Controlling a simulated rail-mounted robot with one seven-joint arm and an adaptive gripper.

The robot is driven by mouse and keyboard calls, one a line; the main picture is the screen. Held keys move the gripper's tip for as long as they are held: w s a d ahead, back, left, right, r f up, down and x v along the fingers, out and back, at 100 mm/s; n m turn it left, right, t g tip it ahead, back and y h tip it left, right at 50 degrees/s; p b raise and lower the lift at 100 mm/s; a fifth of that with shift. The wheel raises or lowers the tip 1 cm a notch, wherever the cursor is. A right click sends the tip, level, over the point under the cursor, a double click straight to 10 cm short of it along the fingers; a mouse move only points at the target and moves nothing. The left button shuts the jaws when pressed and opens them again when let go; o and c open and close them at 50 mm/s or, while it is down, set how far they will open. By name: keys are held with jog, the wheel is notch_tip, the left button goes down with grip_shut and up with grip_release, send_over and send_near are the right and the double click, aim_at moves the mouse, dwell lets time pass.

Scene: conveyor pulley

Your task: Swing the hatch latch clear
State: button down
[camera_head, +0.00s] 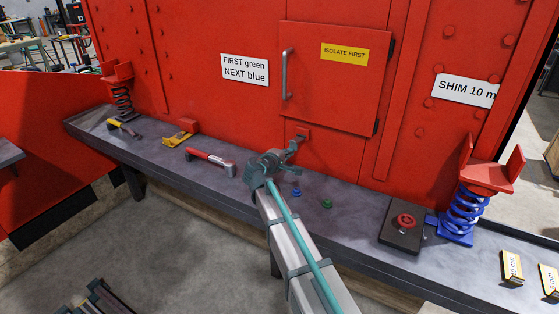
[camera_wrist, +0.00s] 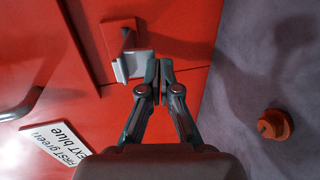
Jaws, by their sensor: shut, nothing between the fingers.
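The red hatch (camera_head: 335,85) is closed in the red wall, with a grey bar handle (camera_head: 287,73) at its left. The latch is below the hatch's lower edge: a red block (camera_head: 302,133) with a grey lever, largely behind my gripper in the head view. In the wrist view, the grey latch lever (camera_wrist: 133,66) sticks out beside its red block (camera_wrist: 118,33). My gripper (camera_head: 294,147) is at the latch, shut and empty. In the wrist view its fingertips (camera_wrist: 159,72) are together right beside the lever; I cannot tell whether they touch it.
Below on the grey bench (camera_head: 345,225) are a blue button (camera_head: 297,192), a green button (camera_head: 327,204) and a red button box (camera_head: 404,222). A red-handled tool (camera_head: 210,162) lies to the left. A blue spring (camera_head: 463,213) stands right. An orange knob (camera_wrist: 275,125) shows in the wrist view.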

jog(key=shift+w+d+f+b, duration=0.25)
jog(key=shift+f+b, duration=0.1)
jog(key=shift+f, duration=0.25)
jog(key=shift+s+a, duration=0.1)
jog(key=shift+s, duration=0.05)
